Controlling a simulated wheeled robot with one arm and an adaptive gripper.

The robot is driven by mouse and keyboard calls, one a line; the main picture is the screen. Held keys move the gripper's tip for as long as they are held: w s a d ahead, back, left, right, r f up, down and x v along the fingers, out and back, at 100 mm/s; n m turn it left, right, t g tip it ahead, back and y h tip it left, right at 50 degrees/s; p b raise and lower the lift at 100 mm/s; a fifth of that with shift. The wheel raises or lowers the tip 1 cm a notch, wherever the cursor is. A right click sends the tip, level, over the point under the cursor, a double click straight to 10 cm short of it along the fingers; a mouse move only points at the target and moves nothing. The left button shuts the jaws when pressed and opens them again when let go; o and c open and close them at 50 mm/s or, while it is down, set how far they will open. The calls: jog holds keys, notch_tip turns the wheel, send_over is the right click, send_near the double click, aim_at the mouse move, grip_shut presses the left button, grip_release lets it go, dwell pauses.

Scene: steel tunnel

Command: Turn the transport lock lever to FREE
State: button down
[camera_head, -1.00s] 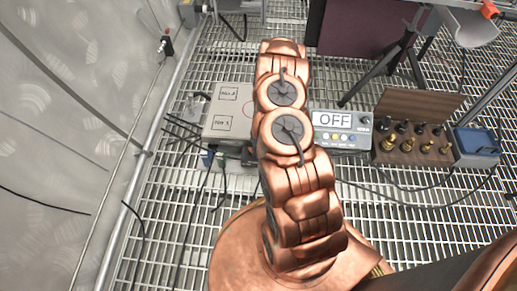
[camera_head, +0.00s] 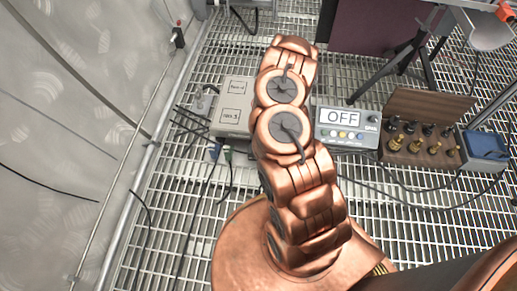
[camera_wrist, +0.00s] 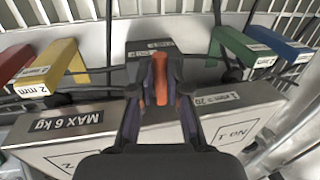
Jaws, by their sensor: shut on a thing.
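The transport lock lever, an orange bar (camera_wrist: 160,74), stands in the middle of the wrist view, over a grey metal box (camera_wrist: 72,126) marked "MAX 6 kg". My gripper (camera_wrist: 160,92) has its two dark fingers closed around this bar. The fingers hide part of the bar and its pivot. I cannot read a FREE mark in either view. In the head view the grey box (camera_head: 231,119) with square labels stands on the grating; my copper arm covers its right side, the lever and the gripper.
Yellow (camera_wrist: 52,68), red (camera_wrist: 14,62), green (camera_wrist: 243,47) and blue (camera_wrist: 283,46) blocks border the box, some marked "2 mm". A meter (camera_head: 346,128) reading "OFF" and a wooden rack (camera_head: 428,125) stand right. Cables cross the grating; a pale curved wall (camera_head: 60,110) is left.

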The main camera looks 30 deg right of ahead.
jog(key=shift+w+m, duration=0.1)
jog(key=shift+m, duration=0.2)
jog(key=c, duration=1.4)
grip_release()
jog(key=shift+c, duration=0.2)
jog(key=shift+r, duration=0.85)
notch_tip(320, 180, up, 10)
jog(key=s+d, duration=0.1)
jog(key=shift+s+d, duration=0.25)
jog(key=shift+d, duration=0.05)
